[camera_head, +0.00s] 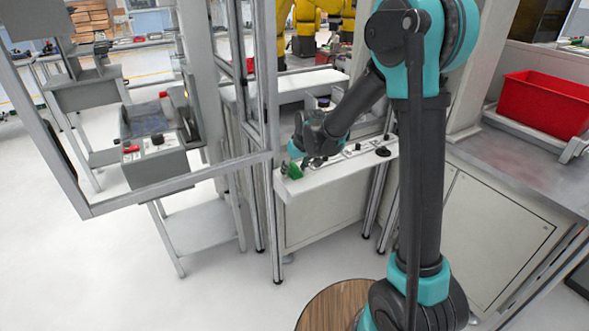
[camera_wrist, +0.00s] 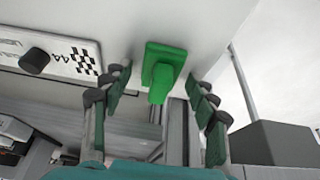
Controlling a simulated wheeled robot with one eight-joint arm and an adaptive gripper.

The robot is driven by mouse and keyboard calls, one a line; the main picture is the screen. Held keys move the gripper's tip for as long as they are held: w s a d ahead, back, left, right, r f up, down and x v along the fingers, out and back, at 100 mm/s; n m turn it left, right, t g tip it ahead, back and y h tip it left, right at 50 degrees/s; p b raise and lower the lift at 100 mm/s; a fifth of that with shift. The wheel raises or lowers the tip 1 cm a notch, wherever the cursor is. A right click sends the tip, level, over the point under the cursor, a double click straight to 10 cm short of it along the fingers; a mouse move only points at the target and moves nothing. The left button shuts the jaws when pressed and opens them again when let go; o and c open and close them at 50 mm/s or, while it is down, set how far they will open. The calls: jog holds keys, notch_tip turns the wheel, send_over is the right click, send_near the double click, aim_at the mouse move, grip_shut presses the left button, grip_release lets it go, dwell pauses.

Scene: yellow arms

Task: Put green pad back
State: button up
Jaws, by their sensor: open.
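The green pad (camera_wrist: 163,68) shows in the wrist view on the edge of a white surface, between and just beyond the fingertips of my gripper (camera_wrist: 160,88). The fingers are apart, with visible room on both sides of the pad, and nothing is held. In the head view, the green pad (camera_head: 293,171) is at the left end of the white ledge (camera_head: 322,181). My gripper (camera_head: 307,160) is right beside it there and partly hides the area.
A panel with a black knob (camera_wrist: 34,61) and a checkered pattern lies on the same surface to the left. A grey box (camera_wrist: 275,143) is at the lower right. In the head view, a metal frame post (camera_head: 270,130) stands close left of the ledge; a red bin (camera_head: 545,103) is far right.

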jog(key=shift+r, duration=0.15)
jog(key=v, duration=1.2)
jog(key=s+d+f+m+h, duration=0.1)
jog(key=s+d+f+m, duration=0.2)
jog(key=s+d, duration=0.8)
jog(key=s+d+f+m+h, duration=0.1)
jog(key=s+d+f+m, duration=0.2)
jog(key=s+d+f, duration=0.5)
jog(key=s+d, duration=0.4)
jog(key=shift+s+d+f+m+h, duration=0.2)
jog(key=shift+f+m+h, duration=0.1)
jog(key=shift+m, duration=0.1)
